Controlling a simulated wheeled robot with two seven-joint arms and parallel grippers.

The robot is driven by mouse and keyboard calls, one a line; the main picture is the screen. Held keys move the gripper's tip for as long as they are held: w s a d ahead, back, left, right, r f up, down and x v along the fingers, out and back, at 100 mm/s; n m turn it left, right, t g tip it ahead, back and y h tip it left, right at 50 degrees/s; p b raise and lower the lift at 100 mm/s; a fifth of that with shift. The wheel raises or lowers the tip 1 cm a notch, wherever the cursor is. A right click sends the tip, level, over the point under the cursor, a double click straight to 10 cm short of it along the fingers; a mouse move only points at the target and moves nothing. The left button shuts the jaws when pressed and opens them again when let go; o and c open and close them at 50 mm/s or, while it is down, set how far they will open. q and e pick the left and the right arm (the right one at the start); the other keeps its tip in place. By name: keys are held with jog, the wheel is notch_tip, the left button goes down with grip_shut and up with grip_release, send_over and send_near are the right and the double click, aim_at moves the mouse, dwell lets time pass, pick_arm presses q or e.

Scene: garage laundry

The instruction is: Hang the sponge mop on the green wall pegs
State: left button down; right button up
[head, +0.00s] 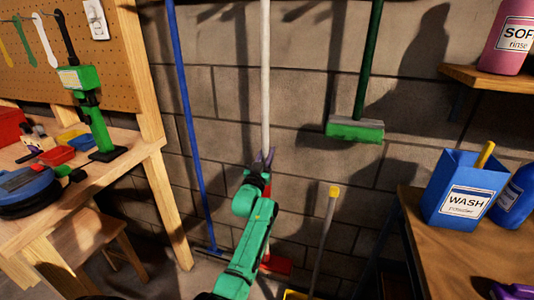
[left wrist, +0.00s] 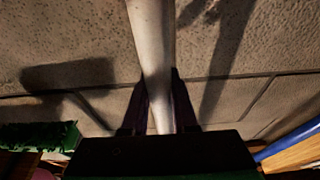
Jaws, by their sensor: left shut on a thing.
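The mop has a long white handle (head: 265,75) that rises past the top of the head view. A red head (head: 277,265) shows low by the floor, partly hidden behind my arm. My left gripper (head: 267,158) is shut around the handle, which stands nearly upright by the block wall. In the left wrist view the handle (left wrist: 152,50) runs down between the two dark purple fingers (left wrist: 158,112). The green wall pegs are not visible in either view. My right gripper is not clearly in view.
A green broom (head: 354,131) hangs on the wall to the right. A blue pole (head: 187,110) leans to the left. A yellow-tipped handle (head: 325,235) stands at the right. A workbench (head: 30,205) and a counter (head: 450,255) flank the wall.

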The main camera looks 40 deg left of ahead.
pick_arm(q)
jog(key=shift+f, duration=0.1)
jog(key=c, duration=0.6)
grip_release()
jog(key=shift+f, duration=0.1)
jog(key=v, duration=1.4)
jog(key=s+d+f+m+g+h+p, duration=0.1)
jog(key=s+d+f+g+h, duration=0.2)
jog(key=f, duration=0.8)
jog(key=s+d+f+m+g+h+p, duration=0.1)
jog(key=s+d+f+g, duration=0.3)
jog(key=f, duration=0.7)
jog(key=d+f+m+g+h+p, duration=0.15)
jog(key=d+f, duration=0.35)
jog(key=f, duration=0.5)
jog(key=s+d+f+m+g+h, duration=0.1)
jog(key=s+f+g, duration=0.1)
jog(key=s+f, duration=0.35)
jog(key=s+d+f+g+h, duration=0.1)
jog(key=s+d+f+g, duration=0.15)
jog(key=s+f, duration=0.35)
jog(key=s+a+f+m+g+p, duration=0.1)
jog(key=s+f+g, duration=0.1)
jog(key=s, duration=0.8)
jog(key=s+a+f+g+p, duration=0.1)
jog(key=s+f+g, duration=0.2)
jog(key=s, duration=0.8)
jog(key=shift+s+f+m+g+y, duration=0.25)
jog(key=shift+s+m+g+y, duration=0.1)
jog(key=shift+g, duration=0.05)
